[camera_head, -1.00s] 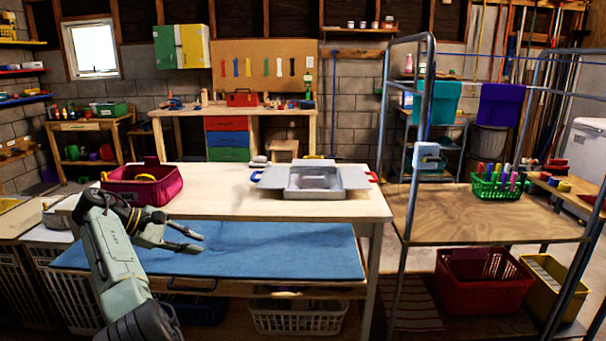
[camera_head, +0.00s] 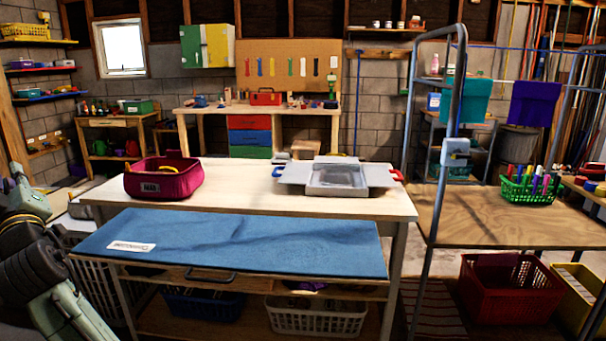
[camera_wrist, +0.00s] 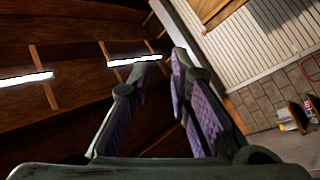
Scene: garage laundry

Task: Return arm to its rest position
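My arm (camera_head: 45,275) is folded at the far left edge of the head view, left of the worktable. Its gripper end is out of the head view. In the wrist view my gripper (camera_wrist: 164,62) shows two fingers with purple pads, a gap between them and nothing held. The wrist camera is tilted and looks at the wooden roof with light strips, and a pale slatted surface. No task object is near the fingers.
A worktable with a blue mat (camera_head: 240,245) stands ahead. On its raised shelf are a crimson bin (camera_head: 163,185) and a grey open box (camera_head: 338,182). A metal rack post (camera_head: 447,140) stands right, beside a plywood bench with a green basket (camera_head: 525,192). Laundry baskets sit below.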

